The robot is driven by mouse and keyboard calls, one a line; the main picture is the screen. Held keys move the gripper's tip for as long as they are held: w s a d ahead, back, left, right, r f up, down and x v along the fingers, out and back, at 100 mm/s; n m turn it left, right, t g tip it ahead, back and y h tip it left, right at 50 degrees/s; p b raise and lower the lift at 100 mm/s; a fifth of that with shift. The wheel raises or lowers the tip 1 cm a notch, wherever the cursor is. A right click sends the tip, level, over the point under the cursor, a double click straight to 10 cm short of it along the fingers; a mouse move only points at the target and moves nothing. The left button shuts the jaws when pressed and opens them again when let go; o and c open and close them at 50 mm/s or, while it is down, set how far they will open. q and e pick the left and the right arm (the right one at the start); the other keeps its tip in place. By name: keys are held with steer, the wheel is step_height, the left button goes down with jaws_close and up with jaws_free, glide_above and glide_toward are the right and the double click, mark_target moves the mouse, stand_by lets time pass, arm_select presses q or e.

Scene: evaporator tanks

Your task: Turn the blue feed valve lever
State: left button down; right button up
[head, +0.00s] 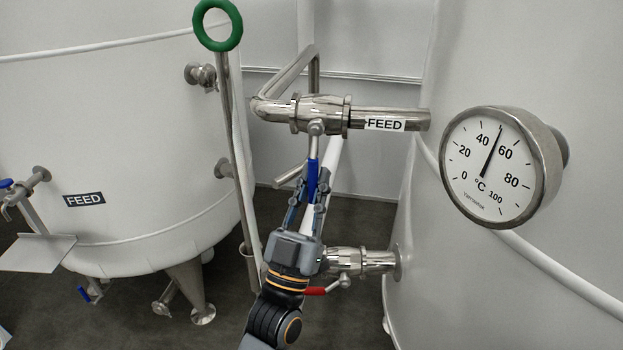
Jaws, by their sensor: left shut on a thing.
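The blue feed valve lever (313,170) hangs down from the valve (318,113) on the steel pipe, crosswise to the pipe. A white FEED label (384,124) is on the pipe just right of the valve. My left gripper (309,192) comes up from below and is shut on the lower part of the blue lever. Its fingers hide part of the lever's lower end. My right gripper is not in view.
A round temperature gauge (491,167) juts from the right tank (420,270). A lower valve with a red lever (322,290) sits close beside my left wrist. A green ring handle (218,25) on a rod stands left. The left tank (110,130) has another FEED label (84,199).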

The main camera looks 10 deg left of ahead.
arm_select(q)
steer(key=shift+r+y, duration=0.1)
steer(key=shift+y, duration=0.2)
steer(key=c, duration=1.3)
jaws_free()
steer(key=shift+d, duration=0.1)
steer(key=v, duration=1.2)
